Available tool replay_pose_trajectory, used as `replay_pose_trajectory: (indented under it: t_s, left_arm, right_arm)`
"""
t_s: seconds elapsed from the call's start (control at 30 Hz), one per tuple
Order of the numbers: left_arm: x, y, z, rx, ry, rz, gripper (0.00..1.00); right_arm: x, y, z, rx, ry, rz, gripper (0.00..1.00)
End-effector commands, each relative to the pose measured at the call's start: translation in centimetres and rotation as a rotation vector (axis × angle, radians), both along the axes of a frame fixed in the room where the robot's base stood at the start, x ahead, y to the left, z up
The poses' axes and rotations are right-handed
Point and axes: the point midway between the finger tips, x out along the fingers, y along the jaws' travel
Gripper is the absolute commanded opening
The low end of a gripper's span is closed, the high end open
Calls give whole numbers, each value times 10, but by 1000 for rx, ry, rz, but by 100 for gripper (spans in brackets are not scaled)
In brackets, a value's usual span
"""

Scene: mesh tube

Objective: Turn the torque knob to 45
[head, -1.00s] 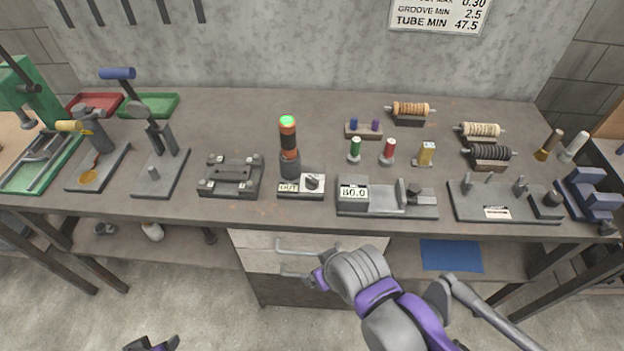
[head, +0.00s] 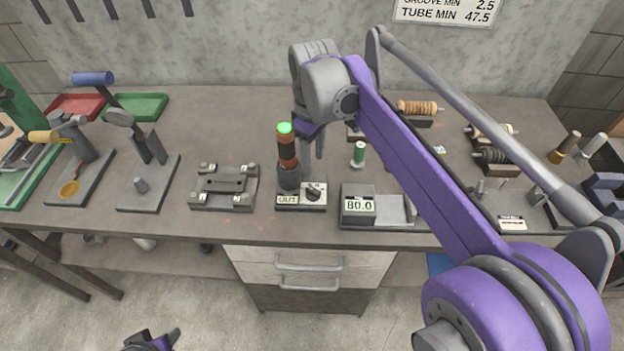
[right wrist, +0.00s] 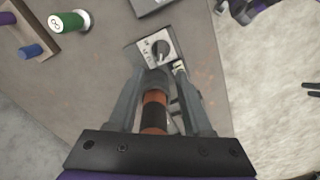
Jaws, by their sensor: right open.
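The torque knob (head: 314,192) is a dark round knob on a pale plate beside a box labelled OUT, on the bench. It also shows in the right wrist view (right wrist: 160,48). An orange and black cylinder with a green lit top (head: 286,150) stands upright in a grey base at the back left of the knob. My right gripper (head: 311,148) is open, fingers pointing down, above and behind the knob, close to the cylinder. In the right wrist view the cylinder (right wrist: 154,115) shows between the fingers; contact cannot be told. My left gripper (head: 152,341) is low at the front, partly cut off.
A grey unit reading 80.0 (head: 358,205) stands right of the knob. A grey fixture (head: 224,188) lies to its left. A green spool (head: 358,153) is behind. My right arm hides much of the right side of the bench.

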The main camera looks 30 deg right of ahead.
Motion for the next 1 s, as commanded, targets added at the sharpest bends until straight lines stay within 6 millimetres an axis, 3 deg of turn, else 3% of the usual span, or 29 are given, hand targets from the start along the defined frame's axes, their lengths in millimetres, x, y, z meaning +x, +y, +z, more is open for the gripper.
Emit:
replay_pose_trajectory:
  t_s: [0.6, 1.0]
  left_arm:
    - [-2, 0, -9, 0, 4, 0, 50]
    - [-2, 0, -10, 0, 5, 0, 50]
  right_arm:
    - [0, 0, -96, 0, -1, -2, 50]
    - [-1, 0, -105, 0, -1, -2, 50]
